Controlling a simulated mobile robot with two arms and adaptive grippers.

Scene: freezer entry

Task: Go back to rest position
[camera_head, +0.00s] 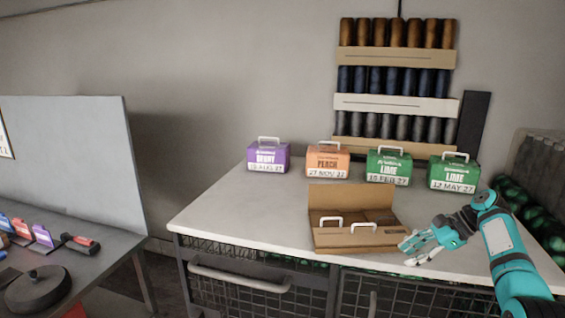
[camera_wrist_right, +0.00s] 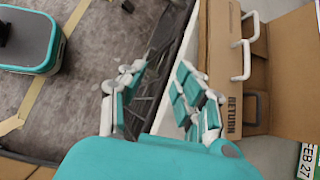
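My right gripper (camera_head: 427,245) is at the right front of the white table top, just right of the open cardboard box (camera_head: 360,240). In the right wrist view its two fingers (camera_wrist_right: 155,100) are spread apart with nothing between them. The box (camera_wrist_right: 218,60), marked RETURN, lies beside the right finger; I cannot tell if they touch. Two white handles (camera_head: 331,221) show in the box. My left gripper is not in view.
A purple pack (camera_head: 267,157), an orange pack (camera_head: 327,161) and two green packs (camera_head: 388,168) stand along the table's back. The table top (camera_head: 230,205) is clear at left. A grey side table (camera_head: 80,255) stands further left.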

